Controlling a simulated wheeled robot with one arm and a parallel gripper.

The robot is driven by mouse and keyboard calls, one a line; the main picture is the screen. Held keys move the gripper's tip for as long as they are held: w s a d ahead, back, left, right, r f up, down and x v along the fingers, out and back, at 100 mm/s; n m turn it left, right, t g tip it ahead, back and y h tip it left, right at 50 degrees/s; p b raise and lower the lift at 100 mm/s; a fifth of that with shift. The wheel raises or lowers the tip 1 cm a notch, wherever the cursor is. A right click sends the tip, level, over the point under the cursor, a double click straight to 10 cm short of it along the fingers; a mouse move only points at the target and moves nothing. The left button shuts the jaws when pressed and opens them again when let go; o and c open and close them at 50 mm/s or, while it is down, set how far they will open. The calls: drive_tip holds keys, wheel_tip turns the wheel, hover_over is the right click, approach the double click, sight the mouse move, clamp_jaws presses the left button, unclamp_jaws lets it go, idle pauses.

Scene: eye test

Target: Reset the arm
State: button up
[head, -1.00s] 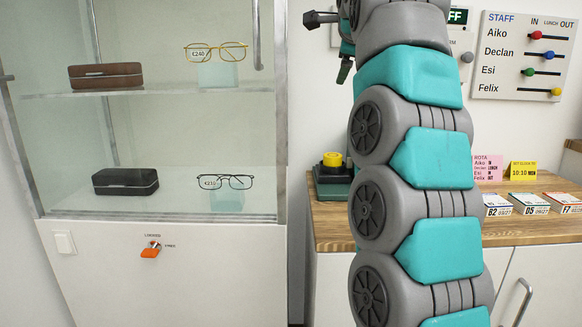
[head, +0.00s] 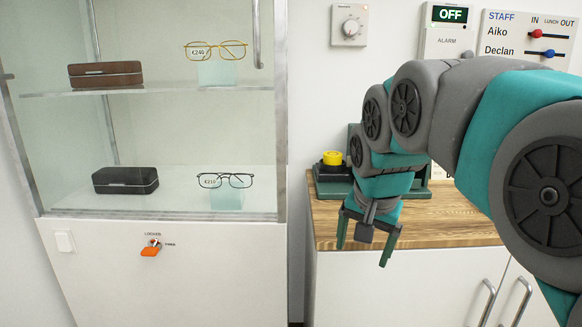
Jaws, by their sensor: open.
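My gripper (head: 363,254) hangs at the end of my bent arm, right of the picture's middle. Its two dark green fingers point down and stand apart, with nothing between them. In the picture it overlaps the front edge of the wooden counter (head: 465,228); no contact can be made out. My arm comes in from the right edge, arches over and covers the right part of the counter and wall.
A glass cabinet (head: 283,110) stands at left, with spectacles and cases on its shelves and an orange key tag (head: 150,251) below. A dark green device with a yellow button (head: 332,158) stands behind my gripper. A dial (head: 349,26) and an alarm panel reading OFF (head: 449,15) hang above.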

drive_tip(key=s+d+f+n+g, duration=0.1)
drive_tip(key=s+f+n+g, duration=0.1)
drive_tip(key=s+f, duration=0.7)
drive_tip(key=s+d+f+n+g, duration=0.1)
drive_tip(key=s+f+n+g, duration=0.2)
drive_tip(key=s+f, duration=0.6)
drive_tip(key=s+n, duration=0.1)
drive_tip(key=s, duration=0.8)
drive_tip(key=shift+f+g, duration=0.3)
drive_tip(key=shift+f, duration=0.05)
